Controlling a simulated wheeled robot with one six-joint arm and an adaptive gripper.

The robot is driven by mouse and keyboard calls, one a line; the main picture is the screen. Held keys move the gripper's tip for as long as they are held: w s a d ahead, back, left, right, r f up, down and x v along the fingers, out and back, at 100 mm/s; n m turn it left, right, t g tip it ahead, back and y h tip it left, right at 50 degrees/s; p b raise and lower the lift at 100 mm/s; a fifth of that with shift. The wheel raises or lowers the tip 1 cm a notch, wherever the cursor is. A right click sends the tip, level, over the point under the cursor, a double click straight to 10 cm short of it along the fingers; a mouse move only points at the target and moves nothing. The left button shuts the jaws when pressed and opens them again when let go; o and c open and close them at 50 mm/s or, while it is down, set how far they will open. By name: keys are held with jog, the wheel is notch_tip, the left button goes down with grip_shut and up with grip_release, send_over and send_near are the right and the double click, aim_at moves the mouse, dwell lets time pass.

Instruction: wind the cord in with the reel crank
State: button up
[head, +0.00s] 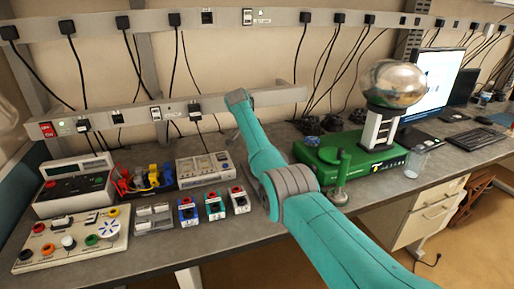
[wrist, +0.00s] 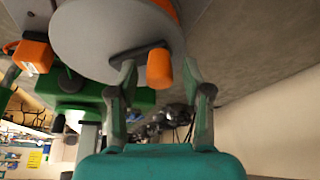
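In the wrist view, a light grey round disc (wrist: 105,35) of the reel fills the upper left, with an orange part (wrist: 167,8) behind its edge. A short dark crank arm (wrist: 138,53) on the disc ends in an orange knob (wrist: 159,69). My gripper (wrist: 161,78) is open, with one finger on each side of the knob near the tips. Gaps show beside the knob; I cannot tell its depth between the fingers. In the head view, my teal arm crosses the bench. The reel and my gripper cannot be made out there. No cord can be made out.
A green device (head: 350,150) with a shiny metal dome (head: 393,83) stands right of my arm, beside a clear cup (head: 415,163). Control boxes (head: 75,185) and small switch blocks (head: 213,205) crowd the left bench. Cables hang from the wall rail (head: 150,18).

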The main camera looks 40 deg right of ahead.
jog(key=v, duration=1.2)
jog(key=shift+d, duration=0.1)
dwell(0.4)
